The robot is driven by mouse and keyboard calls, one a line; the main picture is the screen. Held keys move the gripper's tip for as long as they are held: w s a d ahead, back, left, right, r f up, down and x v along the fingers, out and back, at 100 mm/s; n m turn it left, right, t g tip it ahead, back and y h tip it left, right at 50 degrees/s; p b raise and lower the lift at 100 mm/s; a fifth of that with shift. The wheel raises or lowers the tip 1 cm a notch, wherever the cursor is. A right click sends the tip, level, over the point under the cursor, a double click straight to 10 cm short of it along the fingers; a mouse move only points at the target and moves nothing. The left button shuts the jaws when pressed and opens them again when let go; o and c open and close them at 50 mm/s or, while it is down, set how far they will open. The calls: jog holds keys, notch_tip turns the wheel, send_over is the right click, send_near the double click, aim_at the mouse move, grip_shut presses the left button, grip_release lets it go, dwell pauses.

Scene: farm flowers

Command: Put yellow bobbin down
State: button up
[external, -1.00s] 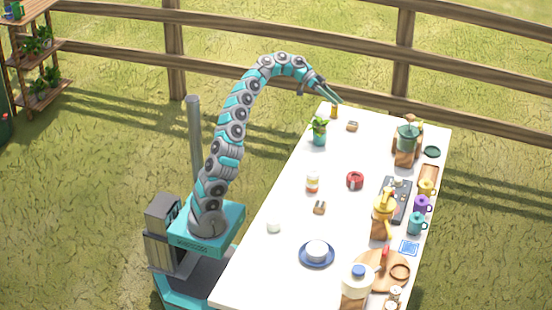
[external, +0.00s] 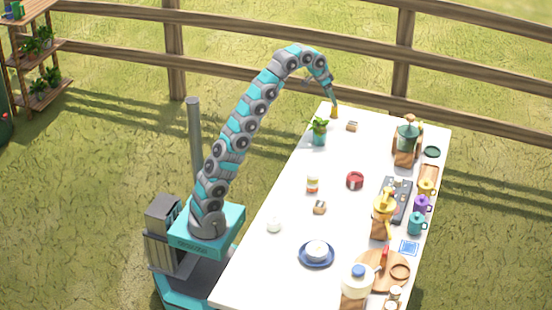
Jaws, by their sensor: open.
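The yellow bobbin (external: 334,113) stands at the far end of the white table (external: 285,190), near its left corner. It looks upright and is small in this view. My gripper (external: 335,102) points down right above the bobbin, with its fingertips at or around the bobbin's top. The gripper is open; whether the fingers touch the bobbin is too small to tell.
A potted plant (external: 319,131) stands close by at the table's left edge, and a small brown block (external: 352,126) lies to the right. A green press (external: 407,140) stands farther right. The middle of the table holds a red tin (external: 355,180) and a jar (external: 312,184).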

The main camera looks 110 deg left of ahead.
aim_at(334, 115)
jog(key=shift+x, duration=3.65)
jog(key=shift+s+d+f, duration=0.1)
jog(key=shift+s+d, duration=0.05)
grip_shut()
